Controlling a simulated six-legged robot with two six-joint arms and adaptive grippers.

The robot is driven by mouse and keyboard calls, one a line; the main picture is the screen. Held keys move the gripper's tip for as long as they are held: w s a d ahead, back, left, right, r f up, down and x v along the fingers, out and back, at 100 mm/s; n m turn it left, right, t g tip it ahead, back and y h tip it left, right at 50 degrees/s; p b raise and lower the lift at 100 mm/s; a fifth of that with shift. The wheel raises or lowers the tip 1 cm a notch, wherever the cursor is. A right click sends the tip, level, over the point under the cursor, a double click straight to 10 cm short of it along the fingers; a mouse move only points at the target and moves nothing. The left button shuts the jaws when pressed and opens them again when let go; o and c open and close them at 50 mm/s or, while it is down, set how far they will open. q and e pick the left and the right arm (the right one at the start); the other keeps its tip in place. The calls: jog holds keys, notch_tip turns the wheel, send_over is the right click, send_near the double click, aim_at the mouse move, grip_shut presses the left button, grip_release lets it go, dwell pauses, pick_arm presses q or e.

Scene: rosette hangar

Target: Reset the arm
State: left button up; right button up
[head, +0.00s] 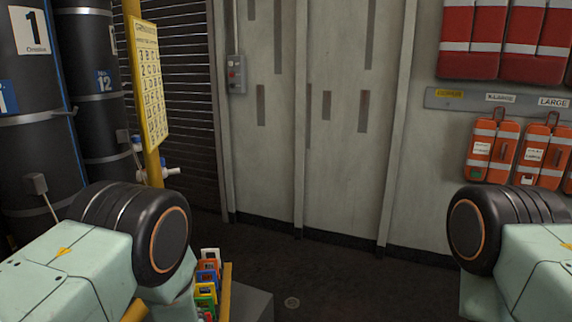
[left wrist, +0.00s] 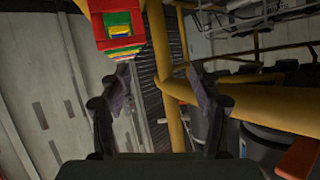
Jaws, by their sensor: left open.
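My left gripper (left wrist: 158,88) shows in the left wrist view with its two dark fingers spread apart. Nothing is between the fingers; a yellow post shows behind the gap. Both my arms show in the head view at the lower left and lower right, but neither gripper is visible there. My right gripper is in no view. A stack of red, green and yellow pieces (left wrist: 120,28) is at the top of the left wrist view, beyond the left finger; I cannot tell whether it touches.
Several coloured cards (head: 207,283) stand in a holder beside my left arm. A yellow post with a sign (head: 149,85) and dark cylinders (head: 35,110) are at left. Orange cases (head: 492,150) and red bags (head: 505,40) hang at right. The floor (head: 340,275) ahead is clear.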

pick_arm(q)
jog(key=s+f+m+g+h, duration=0.1)
jog(key=s+f+g+h, duration=0.3)
jog(key=s, duration=0.6)
jog(key=s+f+m+g, duration=0.1)
jog(key=s+f+g, duration=0.1)
jog(key=s+f, duration=0.6)
jog(key=s+d+r+g+h, duration=0.1)
jog(key=s+g, duration=0.1)
jog(key=s, duration=0.9)
jog(key=s+d+r+m+g+h+b, duration=0.1)
jog(key=s+g, duration=0.2)
jog(key=s, duration=0.8)
jog(key=shift+s+r+g, duration=0.25)
jog(key=shift+r+g, duration=0.05)
jog(key=shift+r, duration=0.05)
